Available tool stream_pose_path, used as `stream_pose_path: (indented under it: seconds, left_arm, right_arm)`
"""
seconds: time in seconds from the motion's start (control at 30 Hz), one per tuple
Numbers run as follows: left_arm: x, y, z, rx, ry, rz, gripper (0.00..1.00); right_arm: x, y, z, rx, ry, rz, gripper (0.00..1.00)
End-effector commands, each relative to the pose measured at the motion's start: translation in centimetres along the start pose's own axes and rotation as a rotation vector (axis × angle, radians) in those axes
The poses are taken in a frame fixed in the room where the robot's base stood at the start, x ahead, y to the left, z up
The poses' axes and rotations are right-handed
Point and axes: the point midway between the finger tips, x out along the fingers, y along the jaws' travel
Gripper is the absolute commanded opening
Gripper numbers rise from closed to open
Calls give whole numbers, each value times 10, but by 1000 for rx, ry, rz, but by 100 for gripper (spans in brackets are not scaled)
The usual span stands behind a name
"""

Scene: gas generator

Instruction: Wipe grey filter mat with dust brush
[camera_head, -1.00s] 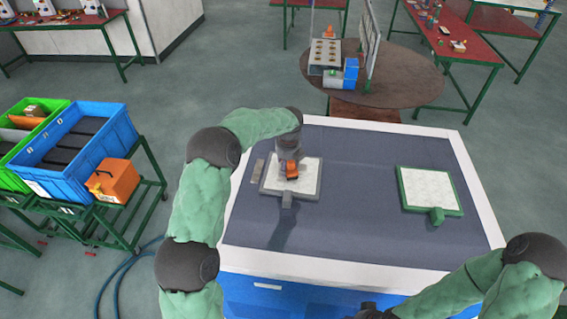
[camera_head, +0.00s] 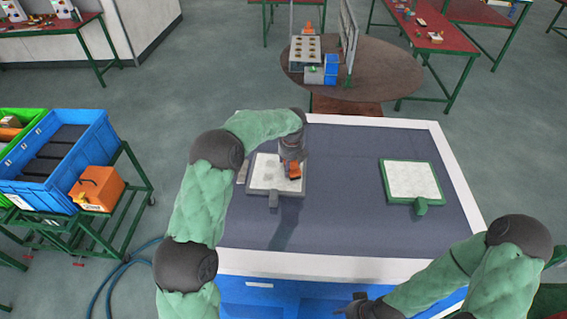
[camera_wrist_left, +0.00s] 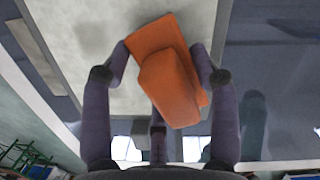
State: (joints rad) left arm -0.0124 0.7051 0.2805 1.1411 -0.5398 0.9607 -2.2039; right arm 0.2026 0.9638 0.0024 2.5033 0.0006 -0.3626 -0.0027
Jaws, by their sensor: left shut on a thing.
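The grey filter mat (camera_head: 264,170), a pale pad with grey frame and short handle, lies on the left part of the dark worktop. It fills the upper left of the left wrist view (camera_wrist_left: 70,25), where darker smudges show on its pale surface. My left gripper (camera_head: 294,166) is shut on the orange dust brush (camera_head: 295,172), over the mat's right side. In the left wrist view the brush (camera_wrist_left: 170,88) sits tilted between the fingers; its contact with the mat is hidden. My right gripper (camera_head: 358,304) is at the bottom, near the table's front edge, its fingers unclear.
A green-framed filter mat (camera_head: 411,180) lies to the right on the worktop (camera_head: 340,215). A thin brownish strip (camera_head: 243,169) lies left of the grey mat. Blue crate (camera_head: 60,170) and orange box (camera_head: 97,188) stand left, off the table. The worktop between the mats is clear.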

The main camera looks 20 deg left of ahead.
Motion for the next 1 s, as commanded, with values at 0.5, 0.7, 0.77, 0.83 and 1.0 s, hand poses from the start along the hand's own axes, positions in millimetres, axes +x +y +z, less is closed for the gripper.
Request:
stream_pose_path:
  seconds: [0.5, 0.7, 0.77, 0.83, 1.0]
  left_arm:
    - [4, -8, 12, -2, -1, 0, 34]
    - [5, 3, 16, -2, 1, 2, 34]
    - [6, 7, 18, -2, 1, 2, 34]
    - [5, 12, 20, -2, 1, 2, 34]
    - [6, 23, 25, -2, 1, 2, 34]
  right_arm:
    - [-6, -2, 0, 0, 0, 0, 40]
    - [-7, -3, 0, 0, 0, 0, 40]
    - [-8, -3, 0, 0, 0, 0, 40]
    - [-8, -3, 0, 0, 0, 0, 40]
    - [-10, -4, 0, 0, 0, 0, 40]
